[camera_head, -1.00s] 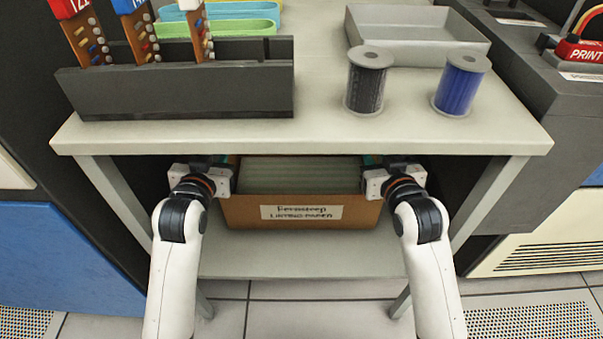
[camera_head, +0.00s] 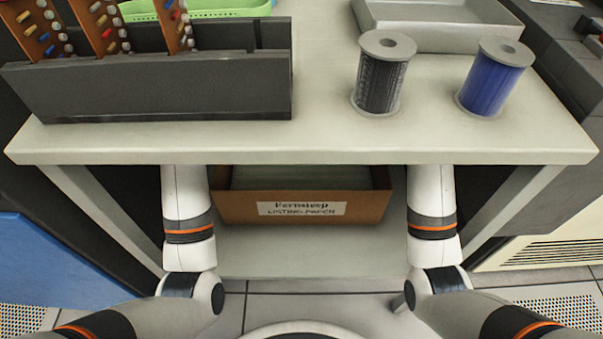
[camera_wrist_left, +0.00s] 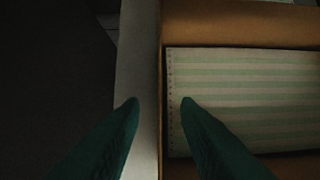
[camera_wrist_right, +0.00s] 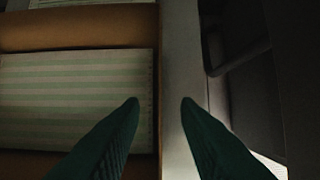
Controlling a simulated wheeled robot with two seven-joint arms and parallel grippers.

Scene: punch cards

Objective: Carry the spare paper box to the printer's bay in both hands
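The brown paper box (camera_head: 300,207), labelled as listing paper, sits on the lower shelf under the table, its upper back part hidden by the tabletop. In the left wrist view my left gripper (camera_wrist_left: 160,102) is open, its two fingers apart on either side of the box's side wall. In the right wrist view my right gripper (camera_wrist_right: 160,102) is open, its fingers likewise either side of the opposite wall. Green-striped paper shows inside the box in the left wrist view (camera_wrist_left: 240,100) and right wrist view (camera_wrist_right: 75,95). The tabletop hides both grippers from the head view. The printer's bay is not identifiable.
The tabletop (camera_head: 330,142) overhangs both my arms. It carries a dark rack (camera_head: 150,85) with peg strips, a black spool (camera_head: 382,75), a blue spool (camera_head: 495,78) and a grey tray (camera_head: 440,25). Table legs (camera_head: 110,225) flank the shelf.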

